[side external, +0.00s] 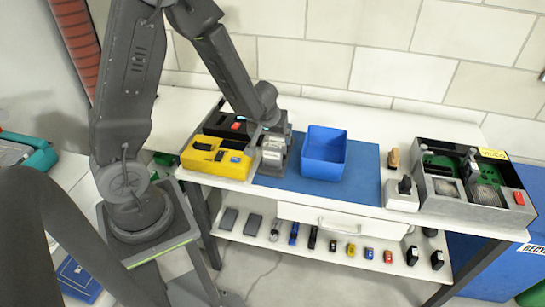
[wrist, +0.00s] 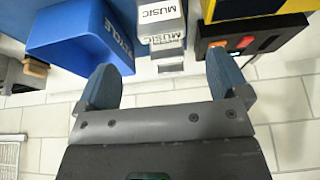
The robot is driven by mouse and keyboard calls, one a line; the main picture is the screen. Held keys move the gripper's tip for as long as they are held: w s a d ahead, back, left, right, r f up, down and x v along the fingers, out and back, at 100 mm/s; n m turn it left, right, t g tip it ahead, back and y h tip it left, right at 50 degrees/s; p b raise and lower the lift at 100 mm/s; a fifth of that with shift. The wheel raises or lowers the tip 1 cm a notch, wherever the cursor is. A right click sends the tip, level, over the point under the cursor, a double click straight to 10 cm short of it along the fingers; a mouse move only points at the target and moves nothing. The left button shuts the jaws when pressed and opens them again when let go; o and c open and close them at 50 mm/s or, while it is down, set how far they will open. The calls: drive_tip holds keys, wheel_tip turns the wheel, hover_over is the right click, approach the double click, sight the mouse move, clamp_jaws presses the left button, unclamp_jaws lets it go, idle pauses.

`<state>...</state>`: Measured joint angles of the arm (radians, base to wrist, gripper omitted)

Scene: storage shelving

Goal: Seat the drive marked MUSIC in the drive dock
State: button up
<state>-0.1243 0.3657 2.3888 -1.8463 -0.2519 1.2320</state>
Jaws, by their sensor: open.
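In the wrist view, a pale grey block marked MUSIC (wrist: 158,14) lies beyond my fingertips, near the top edge. A second, smaller MUSIC label (wrist: 166,44) shows just below it; I cannot tell whether both belong to one drive. My gripper (wrist: 162,78) is open, with nothing between its two blue-grey fingers. In the side view, my gripper (side external: 268,126) is low over the bench, at a silver-grey block (side external: 274,150); whether they touch is unclear. No drive dock can be identified for certain.
A blue bin (side external: 323,152) stands just right of my gripper; it also shows in the wrist view (wrist: 75,42). A yellow unit (side external: 215,157) is to its left. A grey case with green boards (side external: 472,185) stands far right. Several small items lie on the lower shelf (side external: 330,236).

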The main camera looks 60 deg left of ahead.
sight(272, 145)
drive_tip(key=shift+x, duration=4.9)
drive_tip(key=shift+c, duration=0.4)
drive_tip(key=c, duration=1)
